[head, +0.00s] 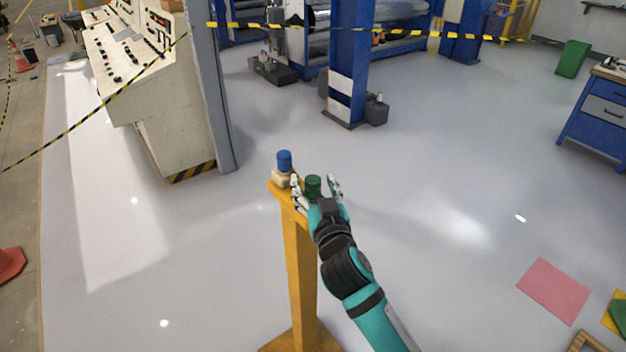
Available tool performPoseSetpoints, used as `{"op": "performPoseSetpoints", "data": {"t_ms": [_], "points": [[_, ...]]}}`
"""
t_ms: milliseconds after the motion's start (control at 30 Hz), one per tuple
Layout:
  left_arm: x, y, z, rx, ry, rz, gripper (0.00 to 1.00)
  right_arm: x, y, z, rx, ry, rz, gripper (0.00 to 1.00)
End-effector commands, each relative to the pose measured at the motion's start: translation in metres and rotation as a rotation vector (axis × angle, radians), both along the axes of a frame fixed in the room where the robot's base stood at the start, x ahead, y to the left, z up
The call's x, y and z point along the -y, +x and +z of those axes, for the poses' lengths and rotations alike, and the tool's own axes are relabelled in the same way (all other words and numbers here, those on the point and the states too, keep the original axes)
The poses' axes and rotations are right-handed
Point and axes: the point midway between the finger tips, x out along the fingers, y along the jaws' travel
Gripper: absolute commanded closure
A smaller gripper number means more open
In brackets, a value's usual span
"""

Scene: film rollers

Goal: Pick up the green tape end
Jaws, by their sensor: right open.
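The green tape end (313,186) is a small green cylinder near the top of a yellow post (298,262). My right gripper (316,184) is open, with one finger on each side of the green tape end. I cannot tell whether the fingers touch it. Its lower part is hidden by the gripper. A blue cylinder (284,161) on a pale base stands on the post top, just left of the gripper. My left gripper is not in view.
A control console (140,80) and a grey column (212,90) stand to the left. A blue pillar (350,60) is behind, and a blue drawer cabinet (597,110) is at right. Yellow-black tape crosses the back. The floor right of the post is mostly clear.

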Motion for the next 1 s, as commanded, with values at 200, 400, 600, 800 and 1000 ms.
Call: {"op": "performPoseSetpoints", "data": {"t_ms": [200, 400, 600, 800, 1000], "points": [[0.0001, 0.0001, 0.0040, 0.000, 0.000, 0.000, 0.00, -0.0034, 0.0117, -0.0009, -0.001, 0.000, 0.001, 0.41], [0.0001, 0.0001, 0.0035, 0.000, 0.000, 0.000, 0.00, -0.0034, 0.0114, -0.0012, -0.001, 0.000, 0.001, 0.46], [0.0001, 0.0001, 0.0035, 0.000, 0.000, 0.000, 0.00, -0.0034, 0.0112, -0.0012, -0.001, 0.000, 0.001, 0.73], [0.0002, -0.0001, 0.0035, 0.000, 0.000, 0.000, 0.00, -0.0034, 0.0111, -0.0012, -0.001, 0.000, 0.001, 0.99], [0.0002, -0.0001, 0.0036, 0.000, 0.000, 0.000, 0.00, -0.0035, 0.0111, -0.0010, 0.000, 0.001, 0.001, 1.00]]}}
